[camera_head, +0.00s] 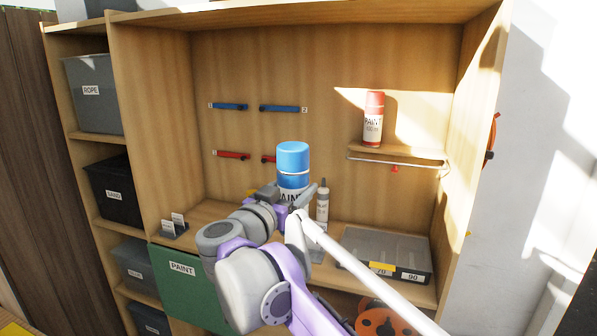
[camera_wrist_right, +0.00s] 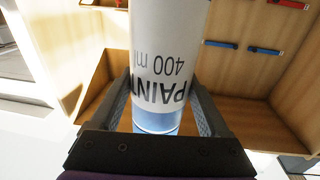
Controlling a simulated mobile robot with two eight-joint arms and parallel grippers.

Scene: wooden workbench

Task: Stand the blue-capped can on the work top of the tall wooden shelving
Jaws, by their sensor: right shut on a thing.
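The blue-capped can (camera_head: 292,160) is white with black PAINT lettering and stands roughly upright in my right gripper (camera_head: 292,200). In the right wrist view the can (camera_wrist_right: 168,45) appears upside down, between the two fingers of the right gripper (camera_wrist_right: 165,105), which is shut on it. The can is in front of the back panel of the tall wooden shelving (camera_head: 150,130), over the work top (camera_head: 208,213). My arm hides the can's base, so I cannot tell whether it touches the work top. My left gripper is not in view.
A red-capped can (camera_head: 373,122) stands on a small shelf with a rail. A grey bottle (camera_head: 322,205) stands just right of my gripper. A grey case (camera_head: 383,252) fills the right of the work top; small label holders (camera_head: 174,227) stand at left. Blue tools (camera_head: 283,109) hang behind.

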